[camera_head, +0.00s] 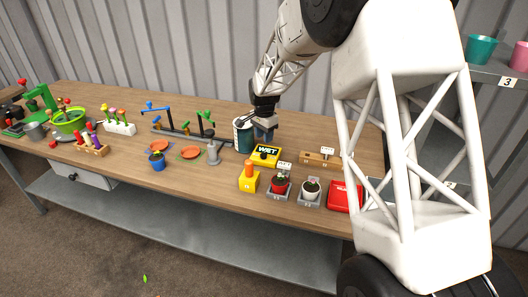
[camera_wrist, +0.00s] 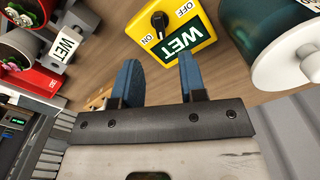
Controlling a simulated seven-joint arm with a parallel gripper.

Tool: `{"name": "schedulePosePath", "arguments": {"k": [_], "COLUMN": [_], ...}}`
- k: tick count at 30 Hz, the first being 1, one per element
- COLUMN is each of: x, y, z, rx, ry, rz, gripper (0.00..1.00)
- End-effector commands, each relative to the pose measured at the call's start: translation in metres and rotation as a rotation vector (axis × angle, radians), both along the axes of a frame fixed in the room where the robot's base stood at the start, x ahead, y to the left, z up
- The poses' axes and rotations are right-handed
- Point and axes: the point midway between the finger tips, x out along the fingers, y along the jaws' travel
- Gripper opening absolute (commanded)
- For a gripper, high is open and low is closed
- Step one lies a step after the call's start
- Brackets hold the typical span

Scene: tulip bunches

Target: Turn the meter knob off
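The meter is a yellow box (camera_head: 259,161) with a dark label reading WET, on the table just in front of my gripper (camera_head: 265,133). In the wrist view the meter (camera_wrist: 208,36) is at the top centre. Its black knob (camera_wrist: 158,20) stands between the printed words ON and OFF, and its white mark lies near ON. My gripper (camera_wrist: 160,78) has two blue fingers spread apart with nothing between them. The fingertips appear short of the knob and not touching it.
A dark green and white canister (camera_head: 243,136) stands close beside my gripper; it also shows in the wrist view (camera_wrist: 285,55). Potted plants (camera_head: 280,187), a yellow block with an orange top (camera_head: 249,179) and a red box (camera_head: 338,196) line the front edge.

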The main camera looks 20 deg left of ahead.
Motion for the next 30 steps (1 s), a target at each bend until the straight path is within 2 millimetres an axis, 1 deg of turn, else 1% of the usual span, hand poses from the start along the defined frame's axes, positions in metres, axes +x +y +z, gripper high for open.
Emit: {"name": "schedulePosePath", "arguments": {"k": [11, 16, 23, 30], "x": [0.000, 0.000, 0.000, 0.000], "y": [0.000, 0.000, 0.000, 0.000], "z": [-0.001, -0.008, -0.030, -0.059], "rx": [-0.001, -0.001, -0.001, -0.001], "ry": [0.000, 0.002, 0.002, 0.002], "rz": [0.000, 0.000, 0.000, 0.001], "gripper": [0.38, 0.38, 0.38, 0.38]}}
